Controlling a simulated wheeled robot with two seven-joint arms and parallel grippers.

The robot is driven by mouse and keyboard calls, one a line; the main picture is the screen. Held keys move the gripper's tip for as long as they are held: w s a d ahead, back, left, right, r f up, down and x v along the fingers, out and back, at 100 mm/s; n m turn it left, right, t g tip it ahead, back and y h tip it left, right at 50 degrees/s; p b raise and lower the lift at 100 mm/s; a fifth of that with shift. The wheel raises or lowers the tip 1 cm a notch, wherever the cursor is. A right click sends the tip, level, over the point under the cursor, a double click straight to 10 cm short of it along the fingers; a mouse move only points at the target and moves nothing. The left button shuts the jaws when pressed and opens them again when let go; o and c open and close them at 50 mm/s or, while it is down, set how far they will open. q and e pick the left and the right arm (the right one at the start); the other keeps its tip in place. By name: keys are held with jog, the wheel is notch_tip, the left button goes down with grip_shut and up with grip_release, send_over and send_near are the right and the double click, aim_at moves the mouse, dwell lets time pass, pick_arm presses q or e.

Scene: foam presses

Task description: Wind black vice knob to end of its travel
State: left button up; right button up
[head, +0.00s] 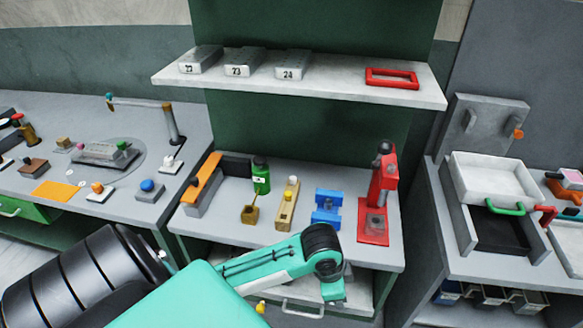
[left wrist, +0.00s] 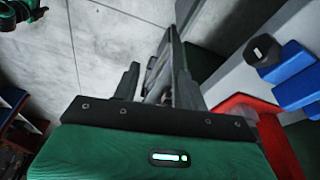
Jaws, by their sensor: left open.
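The blue vice (head: 327,208) stands on the middle bench in the head view, between a tan wooden block and the red press. The left wrist view shows part of the blue vice (left wrist: 296,68) at the right edge, with its black knob (left wrist: 262,50) sticking out of one end. In the head view I cannot make out the knob. My left arm reaches across the front of the bench, its black wrist joint just below the vice. My left gripper (left wrist: 158,85) is open and empty, its fingers apart from the knob. My right gripper is not in view.
The red press (head: 382,200) stands right of the vice, and its red base (left wrist: 270,130) shows in the left wrist view. A tan block (head: 287,207) and a green bottle (head: 261,177) stand left of the vice. A shelf (head: 330,88) hangs above. A drawer handle (head: 303,312) is below the bench.

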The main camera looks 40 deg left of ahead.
pick_arm(q)
jog(key=s+a+f+n+y+b, duration=0.1)
jog(key=s+f+b, duration=0.4)
jog(key=f, duration=1)
jog(key=s+a+f+n+b, duration=0.3)
jog(key=s+f+n, duration=0.3)
jog(key=f, duration=0.9)
jog(key=shift+a+y+b, duration=0.15)
jog(key=shift+y+b, duration=0.25)
jog(key=shift+b, duration=0.45)
jog(key=shift+s, duration=0.1)
